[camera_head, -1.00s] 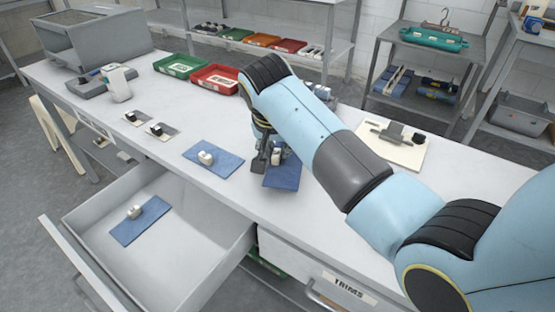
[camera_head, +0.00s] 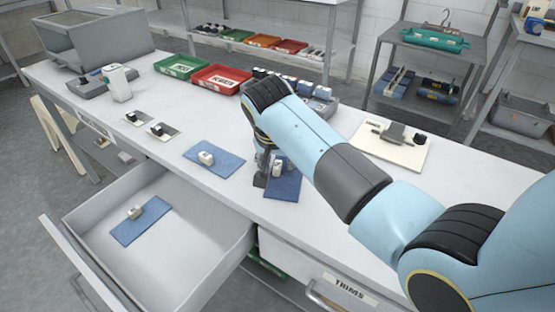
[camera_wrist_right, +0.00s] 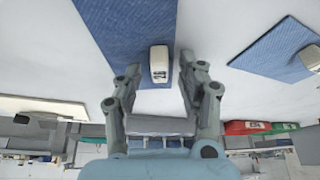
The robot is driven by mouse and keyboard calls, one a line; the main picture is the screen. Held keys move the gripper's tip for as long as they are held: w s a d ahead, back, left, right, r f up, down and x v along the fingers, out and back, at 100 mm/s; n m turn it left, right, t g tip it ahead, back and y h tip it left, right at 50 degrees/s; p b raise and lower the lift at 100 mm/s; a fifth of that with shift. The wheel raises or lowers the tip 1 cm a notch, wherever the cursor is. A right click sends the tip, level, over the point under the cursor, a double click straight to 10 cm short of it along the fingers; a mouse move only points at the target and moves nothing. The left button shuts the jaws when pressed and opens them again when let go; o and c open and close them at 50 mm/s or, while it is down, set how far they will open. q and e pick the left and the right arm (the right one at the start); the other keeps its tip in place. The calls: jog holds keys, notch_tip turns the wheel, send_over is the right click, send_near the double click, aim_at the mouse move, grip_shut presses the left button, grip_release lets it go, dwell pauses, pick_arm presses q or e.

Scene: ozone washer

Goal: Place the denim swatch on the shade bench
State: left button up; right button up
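A blue denim swatch (camera_head: 287,188) with a white clip block (camera_head: 277,169) lies on the white bench top (camera_head: 330,220). My right gripper (camera_head: 268,172) is low over its left part. In the right wrist view my gripper (camera_wrist_right: 161,68) is open. Its fingers stand on either side of the clip block (camera_wrist_right: 159,63) with gaps, and the swatch (camera_wrist_right: 120,35) stretches beyond it. A second denim swatch (camera_head: 222,166) with a white block lies to its left on the bench. A third swatch (camera_head: 138,232) lies in the open drawer. My left gripper is out of view.
The open drawer (camera_head: 185,262) juts out at the front left. Green (camera_head: 178,66) and red (camera_head: 220,79) trays stand at the bench's back. Small clips on cards lie left, and a cream board (camera_head: 405,152) lies right. My right arm covers part of the bench.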

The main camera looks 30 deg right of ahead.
jog(key=p+v, duration=0.1)
jog(key=v, duration=1.1)
jog(key=shift+a+r, duration=0.1)
